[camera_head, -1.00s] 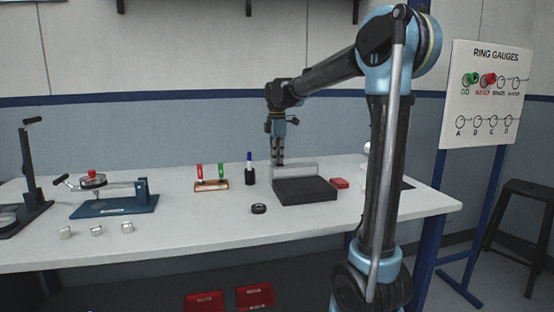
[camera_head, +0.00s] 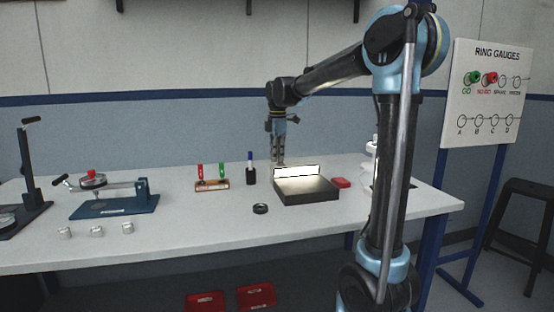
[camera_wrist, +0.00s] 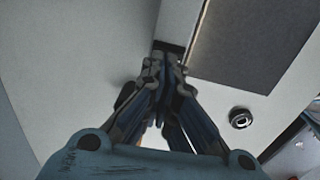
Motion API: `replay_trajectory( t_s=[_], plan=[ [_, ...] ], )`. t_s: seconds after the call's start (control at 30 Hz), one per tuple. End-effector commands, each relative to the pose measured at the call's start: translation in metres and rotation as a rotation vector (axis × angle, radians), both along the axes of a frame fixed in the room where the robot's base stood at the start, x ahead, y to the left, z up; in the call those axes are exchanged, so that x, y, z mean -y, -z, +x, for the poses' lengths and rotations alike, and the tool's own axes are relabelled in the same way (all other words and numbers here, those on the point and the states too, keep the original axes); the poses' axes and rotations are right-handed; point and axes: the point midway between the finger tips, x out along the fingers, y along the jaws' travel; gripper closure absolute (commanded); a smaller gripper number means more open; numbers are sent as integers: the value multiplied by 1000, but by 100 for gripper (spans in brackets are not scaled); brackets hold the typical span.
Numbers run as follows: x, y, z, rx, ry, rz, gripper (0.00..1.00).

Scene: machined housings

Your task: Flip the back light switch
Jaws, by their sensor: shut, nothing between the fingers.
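The back light is a low black box (camera_head: 308,192) with an upright panel (camera_head: 298,171) along its far edge, and the panel glows bright. My gripper (camera_head: 278,163) points down at the left end of that panel, fingers shut and empty. In the wrist view the fingertips of my gripper (camera_wrist: 165,62) are together beside a small dark piece (camera_wrist: 169,47) at the box's edge. I cannot tell whether they touch it. The box's dark top (camera_wrist: 255,40) shows at upper right there. The switch itself is not clearly visible.
A black ring (camera_head: 260,208) lies in front of the box, and a red block (camera_head: 341,183) to its right. A dark cylinder with a blue top (camera_head: 251,175) and a stand with red and green pieces (camera_head: 212,185) are left.

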Motion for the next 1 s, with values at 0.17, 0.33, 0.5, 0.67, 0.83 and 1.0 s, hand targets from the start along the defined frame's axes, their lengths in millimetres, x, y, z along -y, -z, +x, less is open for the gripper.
replay_trajectory(
  t_s=[0.17, 0.33, 0.5, 0.67, 0.83, 1.0],
  plan=[
    [1, 0, 0, 0, 1, 0, 100],
    [1, -5, -1, 0, 1, 0, 100],
    [2, -26, -4, -1, 0, 0, 100],
    [4, -56, -9, -1, 0, 0, 100],
    [7, -88, -16, -1, 0, 0, 100],
    [9, -114, -21, -1, 1, 0, 100]
  ],
)
